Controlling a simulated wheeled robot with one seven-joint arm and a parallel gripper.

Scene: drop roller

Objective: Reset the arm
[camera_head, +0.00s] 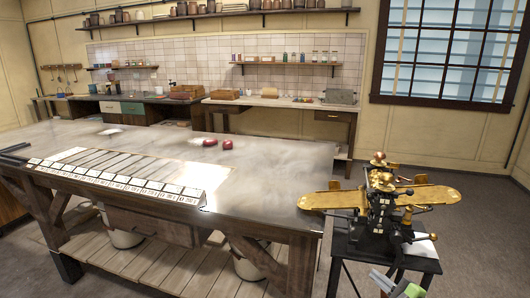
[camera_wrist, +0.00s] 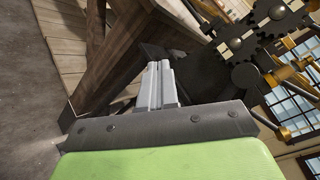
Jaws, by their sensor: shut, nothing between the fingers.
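My gripper (camera_head: 380,278) shows at the bottom right of the head view, low in front of the black stand (camera_head: 370,248). In the wrist view its two grey fingers (camera_wrist: 158,86) are together, with nothing visible between them. The light green part of my gripper fills the bottom of the wrist view. The black and brass drop roller machine (camera_head: 382,205) stands on the black stand. Its dark gears (camera_wrist: 240,55) show at the upper right of the wrist view, beyond my fingers. I cannot tell the exact gap between fingers and machine.
A large wooden table (camera_head: 290,165) with a pale stone top fills the middle left. On it are two red objects (camera_head: 218,143) and a row of labelled cards (camera_head: 120,183). A table leg (camera_wrist: 115,55) is close at the left of the wrist view. Floor (camera_head: 420,180) behind the machine is clear.

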